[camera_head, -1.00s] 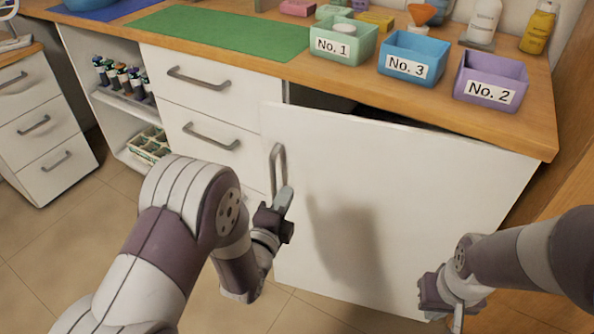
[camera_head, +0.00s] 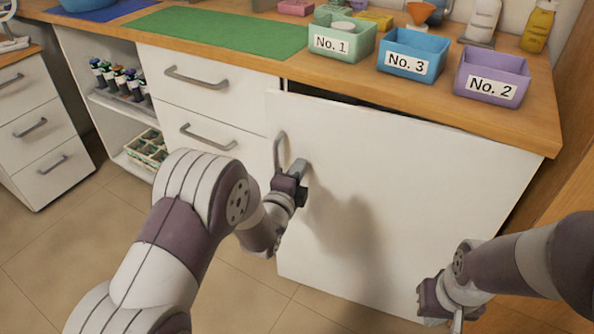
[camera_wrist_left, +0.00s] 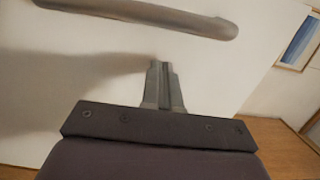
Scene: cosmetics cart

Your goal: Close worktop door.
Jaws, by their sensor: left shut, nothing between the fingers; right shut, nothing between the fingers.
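The worktop door (camera_head: 400,190) is a white panel under the right part of the worktop. It stands slightly ajar, with a dark gap along its top edge. Its grey handle (camera_head: 281,152) is near the panel's left edge. My left gripper (camera_head: 298,168) is shut and empty, at the door face just right of the handle. In the left wrist view the shut fingers (camera_wrist_left: 163,72) point at the white door face (camera_wrist_left: 100,90), with the handle (camera_wrist_left: 160,14) above them; contact is hard to tell. My right gripper (camera_head: 452,312) is shut and empty, low in front of the door's lower right part.
The wooden worktop (camera_head: 400,100) carries a green bin (camera_head: 341,46), a blue bin (camera_head: 412,55) and a purple bin (camera_head: 491,78). White drawers (camera_head: 205,100) and open shelves with bottles (camera_head: 122,82) are left of the door. Tiled floor is free at lower left.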

